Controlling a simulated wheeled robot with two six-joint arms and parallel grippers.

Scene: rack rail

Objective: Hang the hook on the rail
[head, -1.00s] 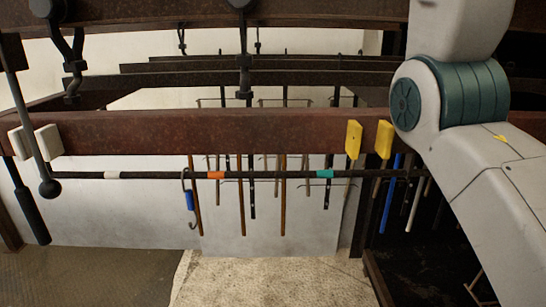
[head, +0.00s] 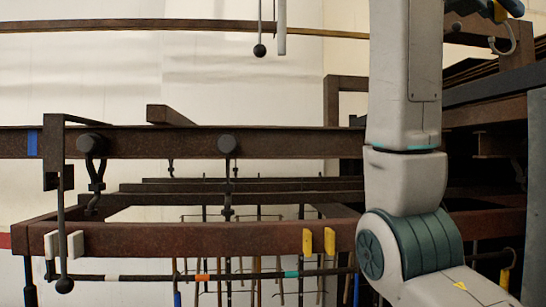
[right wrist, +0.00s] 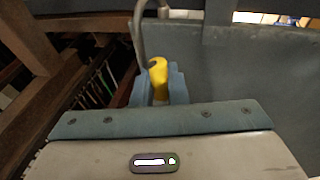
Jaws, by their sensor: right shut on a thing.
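The rail (head: 150,277) is a dark horizontal bar with white, orange and teal bands, low in the head view. My right gripper (head: 499,9) is high at the top right, partly cut off by the frame edge. It is shut on a hook with a yellow handle; the hook's grey curved end (head: 509,42) shows below the jaws, apart from the rail. In the right wrist view the yellow handle (right wrist: 158,80) sits between the blue-grey fingers, with the grey hook rod (right wrist: 139,35) beyond. My left gripper is not in view.
A hook with a blue handle (head: 177,298) hangs at the rail, cut off below. Another curved hook with yellow (head: 504,279) shows at the lower right. Yellow blocks (head: 318,241) and pale blocks (head: 64,244) sit on the rusty beam (head: 190,238). My right arm hides part of the rail.

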